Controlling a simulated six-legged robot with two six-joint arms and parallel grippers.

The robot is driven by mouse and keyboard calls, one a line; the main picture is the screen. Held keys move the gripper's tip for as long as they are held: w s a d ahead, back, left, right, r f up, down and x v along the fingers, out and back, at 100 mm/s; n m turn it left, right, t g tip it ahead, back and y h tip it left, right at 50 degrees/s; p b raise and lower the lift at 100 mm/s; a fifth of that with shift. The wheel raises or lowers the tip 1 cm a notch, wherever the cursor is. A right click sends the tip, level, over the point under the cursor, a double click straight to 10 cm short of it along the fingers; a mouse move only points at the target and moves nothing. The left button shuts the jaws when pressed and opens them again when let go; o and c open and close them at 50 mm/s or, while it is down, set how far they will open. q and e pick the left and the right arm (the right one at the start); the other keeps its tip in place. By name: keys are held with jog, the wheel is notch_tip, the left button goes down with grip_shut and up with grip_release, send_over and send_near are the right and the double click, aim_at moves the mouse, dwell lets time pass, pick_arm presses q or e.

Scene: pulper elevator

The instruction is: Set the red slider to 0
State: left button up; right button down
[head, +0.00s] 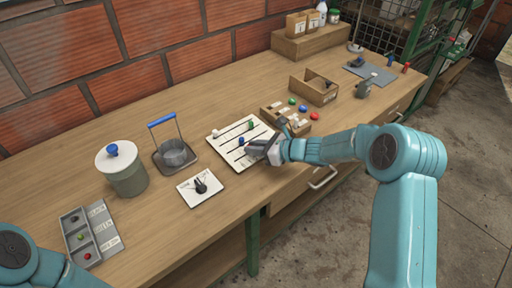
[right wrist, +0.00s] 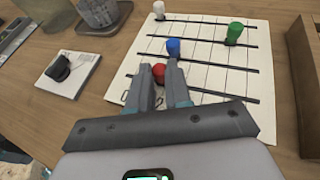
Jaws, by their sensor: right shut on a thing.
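The white slider board (head: 231,129) lies on the wooden bench, with dark parallel tracks. My right gripper (head: 258,150) is at its near edge; the wrist view shows its fingers (right wrist: 162,88) shut on the red slider (right wrist: 158,72). The red slider sits toward the left part of the nearest track there; the head view hides it behind the gripper. The blue slider (right wrist: 173,47), green slider (right wrist: 234,33) and white slider (right wrist: 158,9) stand on other tracks. My left gripper is out of view.
A white card with a black knob (head: 201,186) lies left of the board.

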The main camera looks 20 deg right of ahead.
aim_at(244, 163)
jog(key=a+b, duration=0.1)
jog(key=a, duration=0.1)
jog(key=s+a+b, duration=0.1)
jog(key=a+b, duration=0.1)
jog(key=shift+s+f+b, duration=0.15)
jog(key=shift+s+b, duration=0.05)
jog(key=shift+b, duration=0.1)
jog(key=shift+s+a, duration=0.1)
jog(key=shift+a, duration=0.1)
jog(key=shift+r, duration=0.2)
jog(key=c, duration=1)
grip_release()
jog(key=shift+s+a, duration=0.1)
jog(key=shift+a, duration=0.05)
jog(key=shift+c, duration=0.2)
jog(key=shift+d, duration=0.25)
jog(key=v, duration=1.6)
jog(key=shift+p, duration=0.3)
